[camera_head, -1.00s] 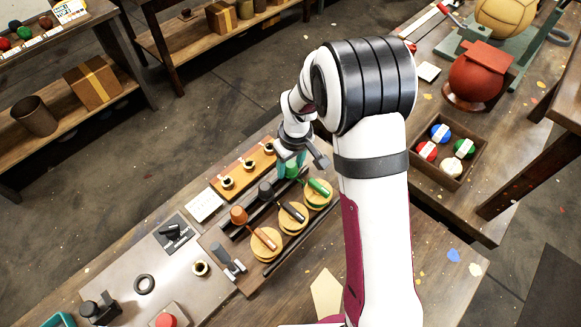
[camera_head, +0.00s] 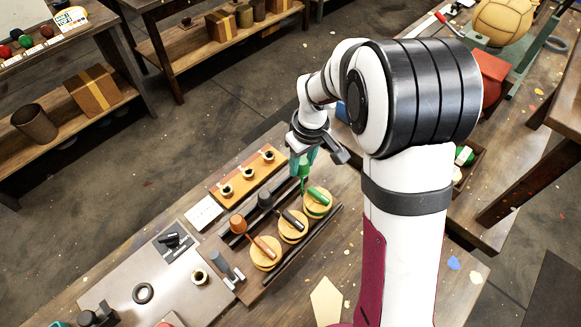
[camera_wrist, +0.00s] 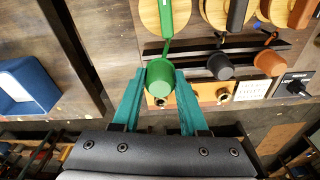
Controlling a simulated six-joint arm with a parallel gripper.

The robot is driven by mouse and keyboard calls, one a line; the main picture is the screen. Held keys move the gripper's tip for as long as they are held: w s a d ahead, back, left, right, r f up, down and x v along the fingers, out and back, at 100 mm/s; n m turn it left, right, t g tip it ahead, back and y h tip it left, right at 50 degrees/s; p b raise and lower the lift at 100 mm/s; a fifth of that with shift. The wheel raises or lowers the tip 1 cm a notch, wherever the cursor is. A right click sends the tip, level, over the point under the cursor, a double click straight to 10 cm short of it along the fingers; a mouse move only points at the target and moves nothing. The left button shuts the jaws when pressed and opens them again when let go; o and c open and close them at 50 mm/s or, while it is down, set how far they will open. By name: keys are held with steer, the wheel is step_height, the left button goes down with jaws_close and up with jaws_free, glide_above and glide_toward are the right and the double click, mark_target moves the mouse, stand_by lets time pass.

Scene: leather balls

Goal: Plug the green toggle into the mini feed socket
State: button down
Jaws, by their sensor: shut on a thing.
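My gripper (camera_wrist: 157,75) is shut on the green toggle (camera_wrist: 160,78), a cup-shaped green plug between the teal jaws. The toggle also shows in the head view (camera_head: 304,168), raised above the dark rack. A thin green strand runs from it to the green handle (camera_head: 319,195) on a round wooden disc. An orange-brown block (camera_head: 236,184) with three dark-holed sockets lies just left of my gripper in the head view. Another similar socket (camera_head: 199,277) sits on the grey panel. The lettering is too small to read, so I cannot tell which is the mini feed socket.
A black plug (camera_head: 265,198) and an orange plug (camera_head: 238,222) stand in the rack, tied to handles on wooden discs. A white card (camera_head: 204,213) lies beside the block. A black switch (camera_head: 172,240) sits on the panel. A blue bin (camera_wrist: 25,85) shows in the wrist view.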

steer(key=s+d+r, duration=0.3)
steer(key=d+r, duration=0.2)
steer(key=d, duration=0.3)
steer(key=s+a+f+n, duration=0.1)
steer(key=s+a+n, duration=0.2)
steer(key=a, duration=0.7)
steer(key=s+a+n, duration=0.3)
steer(key=a, duration=0.7)
steer(key=s+a+f+n+g, duration=0.15)
steer(key=s+a+n, duration=0.45)
steer(key=s+a, duration=0.6)
steer(key=shift+y, duration=0.3)
steer(key=shift+s+d+f, duration=0.15)
steer(key=shift+d+f, duration=0.05)
steer(key=shift+f, duration=0.75)
steer(key=shift+s+d+f, duration=0.15)
steer(key=shift+s+f, duration=0.05)
steer(key=shift+f, duration=0.75)
steer(key=shift+s+d+f, duration=0.15)
steer(key=shift+d+f, duration=0.05)
steer(key=shift+f, duration=0.75)
steer(key=shift+f, duration=1.55)
steer(key=shift+c, duration=1.8)
jaws_free()
